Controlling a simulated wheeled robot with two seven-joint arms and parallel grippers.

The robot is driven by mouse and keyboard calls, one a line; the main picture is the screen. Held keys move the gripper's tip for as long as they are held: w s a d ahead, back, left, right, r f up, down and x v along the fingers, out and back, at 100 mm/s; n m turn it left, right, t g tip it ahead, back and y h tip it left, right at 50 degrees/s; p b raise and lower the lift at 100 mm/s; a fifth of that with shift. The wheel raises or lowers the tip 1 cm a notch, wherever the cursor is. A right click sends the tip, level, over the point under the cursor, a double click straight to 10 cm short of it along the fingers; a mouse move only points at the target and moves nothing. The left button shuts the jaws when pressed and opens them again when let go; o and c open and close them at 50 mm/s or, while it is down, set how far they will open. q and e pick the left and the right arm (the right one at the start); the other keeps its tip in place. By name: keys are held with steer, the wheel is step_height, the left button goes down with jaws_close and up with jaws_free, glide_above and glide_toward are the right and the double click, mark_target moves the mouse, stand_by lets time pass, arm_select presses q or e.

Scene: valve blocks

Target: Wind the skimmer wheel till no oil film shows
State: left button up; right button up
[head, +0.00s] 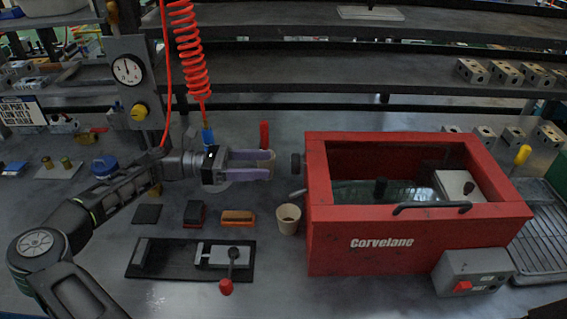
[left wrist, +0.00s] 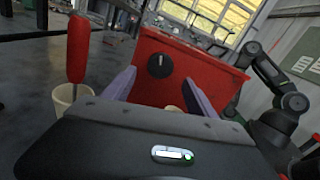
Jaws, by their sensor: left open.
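The red tank (head: 380,235) marked Corvelane stands right of centre. A dark round wheel (head: 297,163) sticks out of its left wall; it also shows in the left wrist view (left wrist: 160,66), with a pale mark on its face. Greenish liquid (head: 355,190) shows inside the tank; I cannot tell how much oil film lies on it. My left gripper (head: 271,164) is open and empty, its purple fingers pointing at the wheel, a short gap away. In the left wrist view the fingers (left wrist: 159,76) stand either side of the wheel. My right gripper is not seen.
A beige cup (head: 288,220) stands by the tank's front left corner. A red upright handle (head: 264,133) stands behind my left gripper. A red coiled hose (head: 189,50) hangs above it. A grey switch box (head: 473,273) sits at the tank's front right.

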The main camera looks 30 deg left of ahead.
mark_target(295, 164)
arm_select(q)
steer(key=x, duration=0.6)
steer(key=shift+c, duration=0.3)
steer(key=c, duration=1.3)
steer(key=shift+m+p, duration=0.35)
steer(key=shift+m, duration=0.05)
